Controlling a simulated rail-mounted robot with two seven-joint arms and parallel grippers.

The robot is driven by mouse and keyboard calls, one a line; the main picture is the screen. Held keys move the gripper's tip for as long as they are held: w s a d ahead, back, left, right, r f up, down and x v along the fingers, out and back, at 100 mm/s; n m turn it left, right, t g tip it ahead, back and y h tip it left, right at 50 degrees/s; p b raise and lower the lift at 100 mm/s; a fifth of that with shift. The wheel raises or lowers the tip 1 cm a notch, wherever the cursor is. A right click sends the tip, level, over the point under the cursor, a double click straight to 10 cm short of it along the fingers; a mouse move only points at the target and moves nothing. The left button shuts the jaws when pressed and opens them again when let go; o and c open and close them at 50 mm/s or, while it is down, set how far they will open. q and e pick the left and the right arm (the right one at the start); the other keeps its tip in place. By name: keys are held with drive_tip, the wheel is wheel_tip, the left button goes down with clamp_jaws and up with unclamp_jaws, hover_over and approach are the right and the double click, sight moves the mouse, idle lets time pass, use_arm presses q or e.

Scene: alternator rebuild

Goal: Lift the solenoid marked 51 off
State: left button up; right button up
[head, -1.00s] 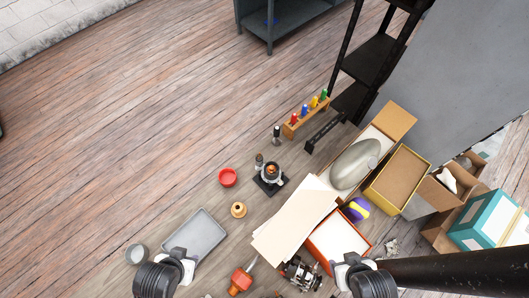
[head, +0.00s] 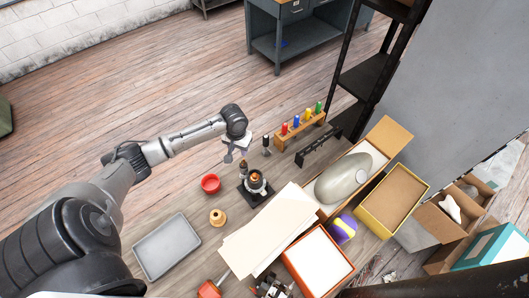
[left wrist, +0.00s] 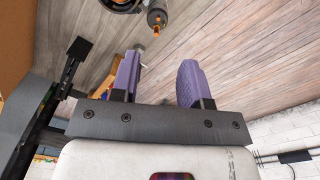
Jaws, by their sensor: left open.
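A small grey cylinder with an orange end, likely the solenoid (head: 243,168), stands at the side of a round copper-centred assembly (head: 257,184) on a black base. I cannot read a 51 on it. In the left wrist view the cylinder (left wrist: 157,20) shows at the top, beyond the fingertips. My left gripper (head: 235,152) is open and empty, a little above and left of the cylinder in the head view. Its two purple fingers (left wrist: 158,80) stand apart with nothing between them. My right gripper is out of view.
A black-handled tool (head: 266,143) stands close to the gripper, and a rack of coloured drivers (head: 300,128) is behind it. Paper sheets (head: 265,235) and boxes crowd the right.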

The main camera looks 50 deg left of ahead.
sight(242, 164)
use_arm(q)
drive_tip(key=f, duration=1.3)
drive_tip(key=shift+w+a+f, duration=0.1)
drive_tip(key=shift+w+f, duration=0.15)
drive_tip(key=shift+f, duration=0.05)
drive_tip(key=c, duration=0.7)
drive_tip(key=shift+r+p, duration=0.35)
drive_tip(key=shift+p, duration=0.1)
idle(1.6)
drive_tip(key=shift+r+p, duration=0.5)
drive_tip(key=shift+p, duration=0.15)
